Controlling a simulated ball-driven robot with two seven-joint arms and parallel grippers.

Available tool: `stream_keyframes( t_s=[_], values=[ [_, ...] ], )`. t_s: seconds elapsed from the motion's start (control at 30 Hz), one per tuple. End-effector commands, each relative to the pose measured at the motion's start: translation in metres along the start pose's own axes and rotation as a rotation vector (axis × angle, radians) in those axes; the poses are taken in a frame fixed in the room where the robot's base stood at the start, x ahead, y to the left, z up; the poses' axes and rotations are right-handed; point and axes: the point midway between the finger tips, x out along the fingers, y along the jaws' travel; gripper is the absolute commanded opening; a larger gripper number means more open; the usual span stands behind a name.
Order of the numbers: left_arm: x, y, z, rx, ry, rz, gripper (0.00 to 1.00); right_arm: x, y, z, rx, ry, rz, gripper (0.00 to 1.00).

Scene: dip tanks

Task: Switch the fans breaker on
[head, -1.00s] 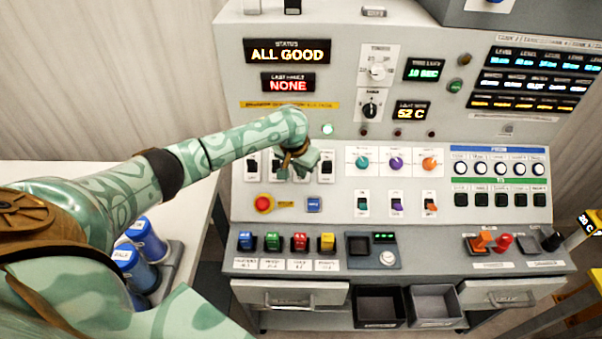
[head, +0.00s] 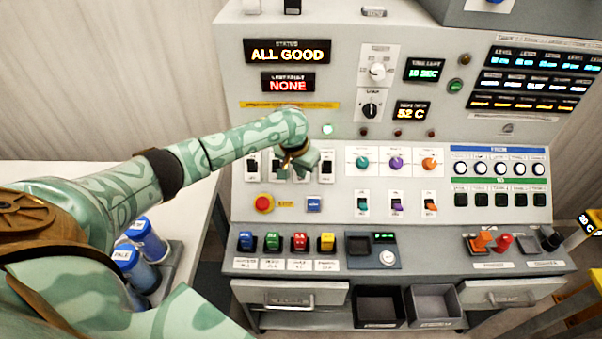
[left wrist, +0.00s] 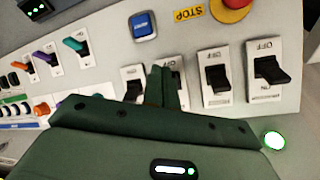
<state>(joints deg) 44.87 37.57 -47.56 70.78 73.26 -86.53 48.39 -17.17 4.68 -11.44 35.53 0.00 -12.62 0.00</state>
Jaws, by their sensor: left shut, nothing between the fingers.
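A row of black-levered breakers on white plates sits on the panel's left part. The leftmost breaker (head: 252,167) and the rightmost breaker (head: 326,168) show clear in the head view. My left gripper (head: 294,172) is in front of the middle two and partly hides them; it is shut and empty. In the left wrist view, which looks upside down, its fingertips (left wrist: 165,86) are close to the third breaker (left wrist: 180,92), partly covering it; contact cannot be told. Two breakers (left wrist: 216,78) (left wrist: 270,72) show with OFF and ON marks. The name labels are too small to read, so I cannot tell which is fans.
Below the breakers are a red stop button (head: 263,203) and a blue button (head: 314,205). A lit green lamp (head: 327,129) is above them. Coloured rockers (head: 300,241) line the lower ledge. Blue-lidded canisters (head: 147,238) stand at the left.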

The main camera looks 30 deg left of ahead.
Motion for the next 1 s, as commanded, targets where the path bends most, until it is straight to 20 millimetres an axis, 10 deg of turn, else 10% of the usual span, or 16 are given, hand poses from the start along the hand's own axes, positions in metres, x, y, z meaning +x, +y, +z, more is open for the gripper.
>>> stream_keyframes(
  t_s=[1.0],
  values=[
    [0.026, 0.000, 0.007, -0.001, -0.001, 0.000, 0.00, 0.003, -0.003, 0.000, 0.001, 0.000, -0.004, 0.36]
  ],
)
